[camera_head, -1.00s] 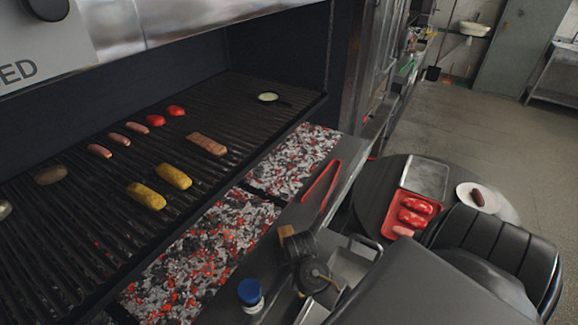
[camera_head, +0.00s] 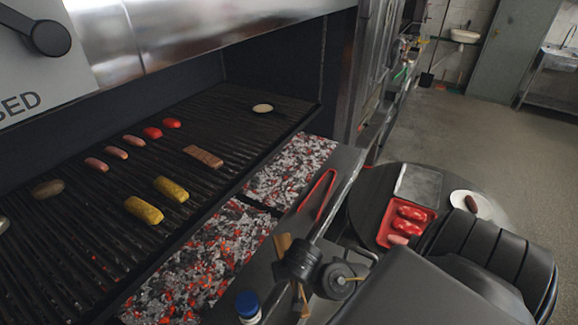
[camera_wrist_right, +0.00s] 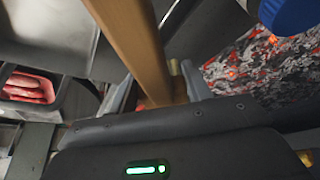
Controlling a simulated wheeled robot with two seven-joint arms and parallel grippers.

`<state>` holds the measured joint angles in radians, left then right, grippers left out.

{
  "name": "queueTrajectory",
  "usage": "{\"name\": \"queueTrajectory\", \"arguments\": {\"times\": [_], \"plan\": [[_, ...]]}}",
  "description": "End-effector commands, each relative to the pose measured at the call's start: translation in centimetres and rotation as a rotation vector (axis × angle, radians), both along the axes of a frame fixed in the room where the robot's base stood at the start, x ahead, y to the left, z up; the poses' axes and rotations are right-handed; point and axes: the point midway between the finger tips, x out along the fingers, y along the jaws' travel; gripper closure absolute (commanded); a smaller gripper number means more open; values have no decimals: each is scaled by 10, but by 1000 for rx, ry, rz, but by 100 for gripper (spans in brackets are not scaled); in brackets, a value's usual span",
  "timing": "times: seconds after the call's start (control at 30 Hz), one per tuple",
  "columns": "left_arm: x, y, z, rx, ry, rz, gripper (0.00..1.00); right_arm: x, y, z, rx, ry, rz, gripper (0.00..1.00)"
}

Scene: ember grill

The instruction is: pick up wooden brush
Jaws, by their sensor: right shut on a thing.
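The wooden brush (camera_head: 283,243) shows in the head view as light brown wood sticking out on both sides of my right gripper (camera_head: 291,257), beside the grill's front ledge. In the right wrist view its long wooden handle (camera_wrist_right: 137,45) runs from the top edge down between the fingers of my right gripper (camera_wrist_right: 163,92), which is shut on it. The gripper and wrist hide the middle of the brush in the head view. I cannot tell its bristles apart. My left gripper is not in view.
A blue-capped bottle (camera_head: 248,306) stands close to the left of the gripper. Red tongs (camera_head: 318,194) lie on the ledge. Glowing coals (camera_head: 205,262) lie below the grill grate (camera_head: 95,215), which holds food. A round table (camera_head: 366,205) with a red meat tray (camera_head: 386,236) stands right.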

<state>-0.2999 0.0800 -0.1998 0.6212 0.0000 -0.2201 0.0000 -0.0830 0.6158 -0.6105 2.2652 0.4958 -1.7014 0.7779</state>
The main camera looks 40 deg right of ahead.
Motion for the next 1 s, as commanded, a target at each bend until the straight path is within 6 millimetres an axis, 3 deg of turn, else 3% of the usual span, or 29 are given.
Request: {"name": "queueTrajectory", "arguments": {"times": [0.3,0.4,0.83,0.87,1.0], "plan": [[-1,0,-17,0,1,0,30,-46,37,21,2,0,3,79],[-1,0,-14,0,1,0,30,-54,44,28,4,2,0,79],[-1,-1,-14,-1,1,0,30,-63,51,32,4,4,-4,79],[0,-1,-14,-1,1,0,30,-63,50,32,4,4,-4,52],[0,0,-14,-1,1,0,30,-63,50,32,3,2,-4,69]]}}
